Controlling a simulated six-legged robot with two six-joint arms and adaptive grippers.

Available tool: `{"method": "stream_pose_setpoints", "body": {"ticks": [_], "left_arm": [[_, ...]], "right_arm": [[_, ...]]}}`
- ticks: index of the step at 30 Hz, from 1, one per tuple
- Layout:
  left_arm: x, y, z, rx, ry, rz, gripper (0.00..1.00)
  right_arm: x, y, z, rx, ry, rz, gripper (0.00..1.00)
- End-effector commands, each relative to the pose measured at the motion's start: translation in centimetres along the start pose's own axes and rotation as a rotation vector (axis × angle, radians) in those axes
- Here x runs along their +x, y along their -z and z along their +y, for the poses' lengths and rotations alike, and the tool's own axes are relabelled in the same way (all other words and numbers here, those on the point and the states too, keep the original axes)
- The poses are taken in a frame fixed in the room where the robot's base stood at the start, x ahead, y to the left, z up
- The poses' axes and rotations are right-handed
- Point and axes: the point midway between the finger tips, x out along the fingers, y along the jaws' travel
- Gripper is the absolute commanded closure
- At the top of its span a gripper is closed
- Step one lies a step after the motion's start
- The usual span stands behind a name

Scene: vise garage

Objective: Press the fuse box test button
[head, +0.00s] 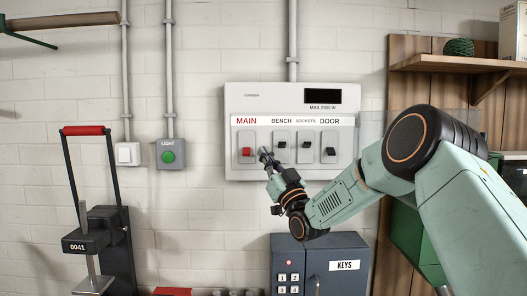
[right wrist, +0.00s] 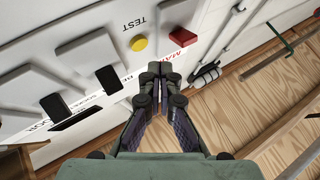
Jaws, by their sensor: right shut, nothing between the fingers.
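The white fuse box (head: 290,92) hangs on the brick wall, with a red MAIN switch (head: 247,152) and several black switches beside it. In the right wrist view, the round yellow test button (right wrist: 138,43) sits under the word TEST, close to the red switch (right wrist: 169,46). In the head view the button is not visible; my right gripper covers that area. My right gripper (head: 264,154) is shut and empty, in front of the panel just right of the red switch. In the right wrist view its fingertips (right wrist: 160,69) appear just below and right of the button. My left gripper is out of view.
A grey light box with a green button (head: 168,157) and a white switch (head: 128,154) are on the wall to the left. Below stand a dark cabinet marked KEYS (head: 345,283) and a red-handled tool marked 0041 (head: 95,240). A wooden shelf (head: 450,64) is at right.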

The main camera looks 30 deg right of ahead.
Motion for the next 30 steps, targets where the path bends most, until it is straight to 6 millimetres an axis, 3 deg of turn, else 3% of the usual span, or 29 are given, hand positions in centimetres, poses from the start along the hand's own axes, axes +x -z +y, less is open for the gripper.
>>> {"method": "stream_pose_setpoints", "body": {"ticks": [12, 30], "left_arm": [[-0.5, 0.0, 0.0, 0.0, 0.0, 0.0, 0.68], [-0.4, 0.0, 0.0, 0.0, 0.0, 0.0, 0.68]], "right_arm": [[-2.2, 1.7, -1.6, 0.001, -0.001, 0.001, 1.0], [-2.4, 1.8, -1.8, 0.0, 0.0, 0.001, 1.0]]}}
